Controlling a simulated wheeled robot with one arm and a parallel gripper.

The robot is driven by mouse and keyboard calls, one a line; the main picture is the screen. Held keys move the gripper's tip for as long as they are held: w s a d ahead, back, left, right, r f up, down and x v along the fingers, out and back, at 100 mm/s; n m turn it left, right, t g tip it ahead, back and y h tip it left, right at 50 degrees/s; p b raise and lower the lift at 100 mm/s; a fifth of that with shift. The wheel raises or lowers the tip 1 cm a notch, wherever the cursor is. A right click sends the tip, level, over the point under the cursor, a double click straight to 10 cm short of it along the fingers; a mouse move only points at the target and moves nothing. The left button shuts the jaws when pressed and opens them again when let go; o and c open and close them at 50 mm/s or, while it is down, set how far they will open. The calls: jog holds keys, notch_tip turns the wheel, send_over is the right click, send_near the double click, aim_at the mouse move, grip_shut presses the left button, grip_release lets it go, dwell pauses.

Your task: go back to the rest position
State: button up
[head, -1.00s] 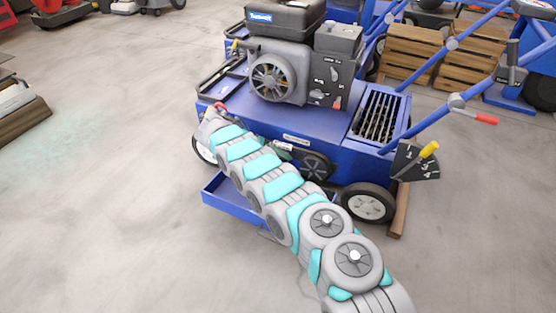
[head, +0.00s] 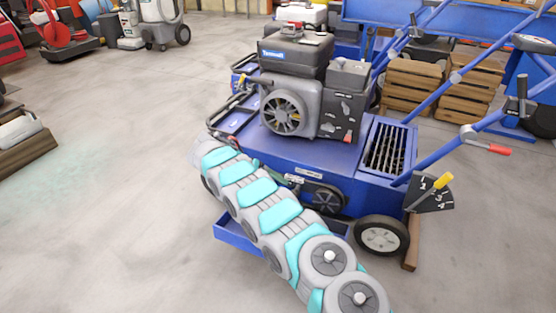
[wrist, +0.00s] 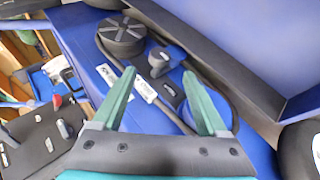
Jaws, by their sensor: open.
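The blue aerator (head: 290,155) stands in the middle of the head view, with its black engine (head: 290,100) on top. My arm reaches from the bottom right of that view along the machine's near left side. My gripper's fingers cannot be made out there. In the wrist view my gripper (wrist: 157,88) is open, with two green fingers apart and nothing between them. Beyond them are the blue body (wrist: 85,45), a black round spoked part (wrist: 122,30), a small white label and a black cable or belt. I cannot tell whether the fingers touch anything.
A blue tray (head: 238,234) sticks out low beside my arm. The blue handlebars (head: 440,150) and a lever plate (head: 432,195) rise at the right. Wooden crates (head: 415,85) stand behind. A dark panel (wrist: 40,140) is close at left in the wrist view.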

jog(key=s+d+r+g, duration=0.1)
jog(key=s+d+r, duration=0.2)
jog(key=d+r, duration=0.3)
jog(key=s+d+r+g+y, duration=0.1)
jog(key=s+d+r, duration=0.2)
jog(key=d+r, duration=0.25)
jog(key=s+d+r+g, duration=0.1)
jog(key=s+d+r, duration=0.2)
jog(key=d+r, duration=0.3)
jog(key=s+d+r+y, duration=0.2)
jog(key=s+d+r, duration=0.15)
jog(key=s, duration=0.45)
jog(key=s+d+r+y, duration=0.15)
jog(key=s+d, duration=0.25)
jog(key=s, duration=0.4)
jog(key=s+a+f+n+y, duration=0.1)
jog(key=s+a+f+y, duration=0.1)
jog(key=s, duration=1.2)
jog(key=s+a+f+y, duration=0.1)
jog(key=s+y, duration=0.2)
jog(key=s, duration=1)
notch_tip(320, 180, up, 14)
jog(key=p, duration=1.4)
jog(key=shift+a+g, duration=0.2)
jog(key=shift+g, duration=0.1)
